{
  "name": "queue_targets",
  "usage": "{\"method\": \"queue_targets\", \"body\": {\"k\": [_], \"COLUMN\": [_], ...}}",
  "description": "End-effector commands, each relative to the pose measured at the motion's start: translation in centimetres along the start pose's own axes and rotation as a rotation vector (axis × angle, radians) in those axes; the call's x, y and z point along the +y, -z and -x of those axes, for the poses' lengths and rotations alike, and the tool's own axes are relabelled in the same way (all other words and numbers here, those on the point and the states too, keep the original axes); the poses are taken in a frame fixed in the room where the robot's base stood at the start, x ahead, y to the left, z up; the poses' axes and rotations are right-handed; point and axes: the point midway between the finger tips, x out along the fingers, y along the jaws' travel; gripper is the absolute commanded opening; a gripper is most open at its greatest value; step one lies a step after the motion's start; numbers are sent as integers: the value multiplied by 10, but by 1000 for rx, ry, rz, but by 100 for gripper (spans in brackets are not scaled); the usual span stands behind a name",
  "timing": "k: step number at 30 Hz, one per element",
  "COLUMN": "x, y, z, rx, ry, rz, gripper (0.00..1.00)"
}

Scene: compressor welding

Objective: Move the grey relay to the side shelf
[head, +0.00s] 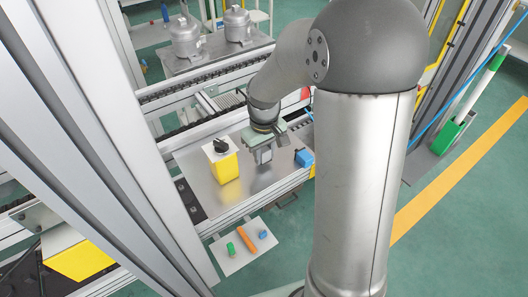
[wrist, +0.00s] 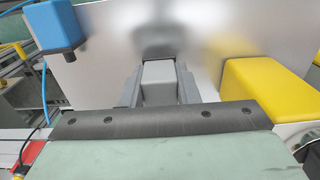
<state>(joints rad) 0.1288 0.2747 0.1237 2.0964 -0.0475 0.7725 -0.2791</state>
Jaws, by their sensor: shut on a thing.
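My gripper (head: 263,153) is over the metal work plate (head: 247,188). It is shut on the grey relay, a small light grey block (wrist: 158,76) between the two fingers in the wrist view. In the head view the relay is hard to tell apart from the fingers. Whether it touches the plate is not clear; a dark reflection shows beyond it. A small white side shelf (head: 229,266) sits lower, in front of the plate, with a green, an orange and a blue piece on it.
A yellow box (head: 224,168) with a black knob stands left of my gripper; it is at right in the wrist view (wrist: 262,92). A blue box (head: 304,158) with a cable stands to the right. Metal compressors (head: 186,35) stand beyond the conveyor. The shelf's front is bare.

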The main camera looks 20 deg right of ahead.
Motion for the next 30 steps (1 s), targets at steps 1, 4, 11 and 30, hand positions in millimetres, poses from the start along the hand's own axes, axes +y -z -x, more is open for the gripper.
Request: {"method": "queue_targets", "body": {"k": [1, 4, 11, 30], "x": [0, 0, 0, 0], "y": [0, 0, 0, 1], "z": [-1, -5, -3, 81], "rx": [0, 0, 0, 4], "ry": [0, 0, 0, -2], "rz": [0, 0, 0, 0], "gripper": [0, 0, 50, 50]}}
